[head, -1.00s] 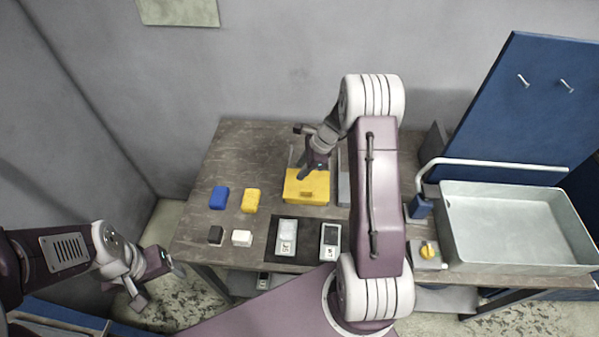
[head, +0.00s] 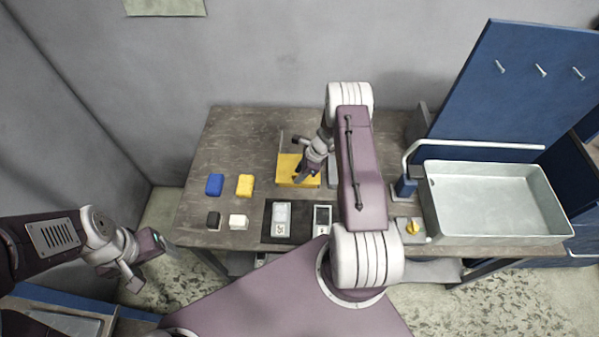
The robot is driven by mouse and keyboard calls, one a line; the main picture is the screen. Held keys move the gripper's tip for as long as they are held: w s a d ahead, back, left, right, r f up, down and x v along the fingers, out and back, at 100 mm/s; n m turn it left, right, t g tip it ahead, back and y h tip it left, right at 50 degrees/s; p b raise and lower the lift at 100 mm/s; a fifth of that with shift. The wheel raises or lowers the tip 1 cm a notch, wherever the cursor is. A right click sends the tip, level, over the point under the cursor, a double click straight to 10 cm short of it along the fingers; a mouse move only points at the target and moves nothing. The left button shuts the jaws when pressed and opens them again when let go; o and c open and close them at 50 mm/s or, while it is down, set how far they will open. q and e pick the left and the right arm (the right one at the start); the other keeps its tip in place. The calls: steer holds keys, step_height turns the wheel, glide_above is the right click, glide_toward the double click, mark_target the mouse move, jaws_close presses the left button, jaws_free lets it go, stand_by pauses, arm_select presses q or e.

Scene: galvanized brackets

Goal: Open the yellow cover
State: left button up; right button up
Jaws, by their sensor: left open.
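The yellow cover (head: 285,173) is a flat box-like lid near the middle of the workbench. It looks closed and level. My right gripper (head: 299,179) is over the cover, with its fingers close to the cover's front part. I cannot tell whether they touch it or how far apart they are, and the wrist hides part of the cover. My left gripper (head: 148,262) is open and empty, off the bench's left front side, far from the cover.
Blue (head: 214,185), yellow (head: 245,185), black (head: 213,220) and white blocks (head: 238,221) sit left on the bench. Two small devices lie on a black mat (head: 299,229) in front of the cover. A metal tray (head: 495,239) and a yellow knob (head: 412,227) are at right.

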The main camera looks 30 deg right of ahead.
steer(key=shift+c, duration=0.3)
jaws_close()
steer(key=shift+w+d, duration=0.1)
steer(key=shift+w, duration=0.05)
stand_by(1.0)
